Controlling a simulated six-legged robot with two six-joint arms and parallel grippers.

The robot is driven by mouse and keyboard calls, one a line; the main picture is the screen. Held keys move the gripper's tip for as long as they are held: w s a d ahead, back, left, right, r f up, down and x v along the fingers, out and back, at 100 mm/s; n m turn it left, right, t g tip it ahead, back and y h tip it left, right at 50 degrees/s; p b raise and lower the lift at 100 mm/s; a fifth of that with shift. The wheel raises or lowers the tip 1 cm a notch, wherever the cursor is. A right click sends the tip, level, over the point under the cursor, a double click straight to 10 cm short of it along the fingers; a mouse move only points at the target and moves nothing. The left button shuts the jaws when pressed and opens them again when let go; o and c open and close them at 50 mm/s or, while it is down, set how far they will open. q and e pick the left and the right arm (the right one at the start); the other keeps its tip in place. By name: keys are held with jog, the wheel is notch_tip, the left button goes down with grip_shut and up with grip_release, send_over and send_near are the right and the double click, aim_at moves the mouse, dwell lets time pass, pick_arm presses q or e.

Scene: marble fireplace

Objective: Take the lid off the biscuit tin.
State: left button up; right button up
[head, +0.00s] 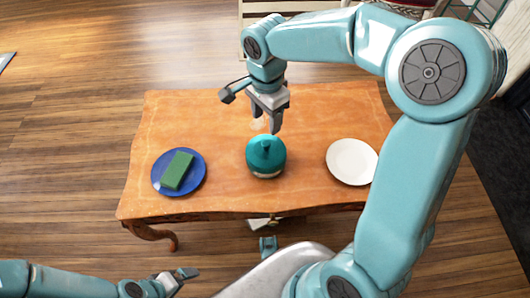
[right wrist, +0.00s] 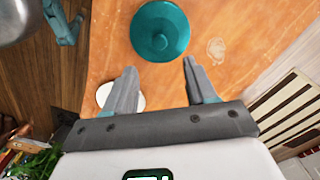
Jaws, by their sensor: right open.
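The biscuit tin (head: 266,174) stands upright at the middle of the wooden table, mostly hidden under its teal lid. The lid (head: 257,157) is round with a small knob on top and sits on the tin. It also shows from above in the right wrist view (right wrist: 160,44). My right gripper (head: 274,130) is open and empty, its fingers pointing down just behind and above the lid. In the right wrist view the open fingers (right wrist: 160,68) are apart, with the lid beyond them. My left gripper (head: 178,276) is low at the bottom left, away from the table; its jaws are unclear.
The wooden table (head: 225,200) also holds a blue plate (head: 193,187) with a green sponge (head: 176,170) on the left. A white plate (head: 350,160) lies on the right, close to my right arm. The table is bare between the plates and the tin.

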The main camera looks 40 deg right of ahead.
aim_at(266, 143)
notch_tip(266, 143, down, 6)
jog(key=shift+w+f+b, duration=0.1)
jog(key=shift+f+b, duration=0.15)
jog(key=shift+b, duration=0.6)
notch_tip(266, 143, down, 5)
jog(key=shift+f+b, duration=0.1)
jog(key=shift+b, duration=1.15)
jog(key=shift+r, duration=0.2)
grip_shut()
